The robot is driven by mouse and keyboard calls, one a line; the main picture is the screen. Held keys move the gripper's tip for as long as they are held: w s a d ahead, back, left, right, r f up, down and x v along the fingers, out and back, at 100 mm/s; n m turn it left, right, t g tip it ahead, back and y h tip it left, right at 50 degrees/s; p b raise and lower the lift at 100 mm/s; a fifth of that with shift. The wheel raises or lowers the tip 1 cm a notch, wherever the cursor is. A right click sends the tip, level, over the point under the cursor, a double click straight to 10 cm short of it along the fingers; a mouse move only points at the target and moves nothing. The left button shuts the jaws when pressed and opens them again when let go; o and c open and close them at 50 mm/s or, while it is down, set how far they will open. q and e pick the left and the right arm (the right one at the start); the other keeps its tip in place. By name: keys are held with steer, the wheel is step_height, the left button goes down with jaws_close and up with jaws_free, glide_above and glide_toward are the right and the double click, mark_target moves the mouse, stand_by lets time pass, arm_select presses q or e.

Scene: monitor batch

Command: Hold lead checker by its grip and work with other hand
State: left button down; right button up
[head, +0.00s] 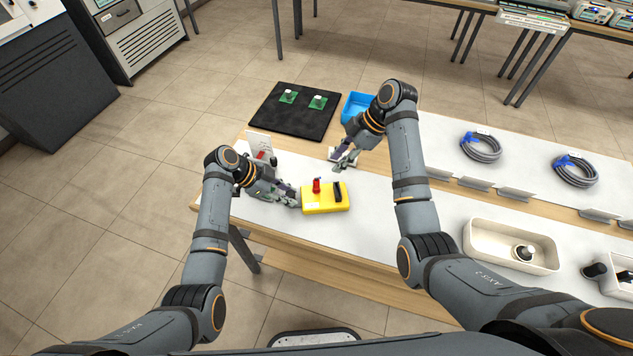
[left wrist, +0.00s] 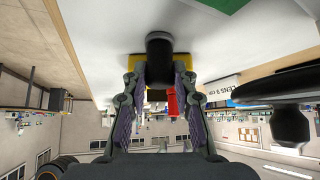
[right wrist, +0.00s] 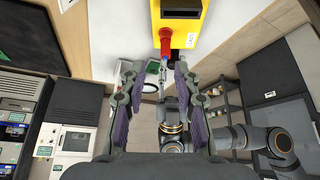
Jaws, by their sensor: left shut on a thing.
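The lead checker (head: 325,203) is a yellow box on the front left of the white bench, with a red part (head: 316,185) and a black bar on top. It also shows at the top of the right wrist view (right wrist: 181,30). My left gripper (head: 292,197) is at the box's left side. In the left wrist view its fingers are shut on a black rounded grip (left wrist: 160,50), with yellow behind it. My right gripper (head: 344,163) is above and behind the box, fingers apart. In the right wrist view I see nothing held between them.
A black mat (head: 275,120) with two green boards lies at the back left. A blue bin (head: 357,104) stands beside it, partly behind my right arm. Coiled grey cables (head: 480,148) lie at the right, with white trays (head: 477,244) in front.

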steer(key=shift+s+a+x, duration=0.1)
steer(key=shift+s+x, duration=0.05)
steer(key=shift+x, duration=1.45)
steer(key=shift+s+a+x, duration=0.1)
steer(key=shift+s+x, duration=0.05)
steer(key=shift+x, duration=1.4)
steer(key=shift+s+a+x, duration=0.1)
steer(key=shift+s+x, duration=0.1)
steer(key=shift+x, duration=1.4)
steer(key=shift+r, duration=0.15)
steer(key=shift+c, duration=0.3)
jaws_close()
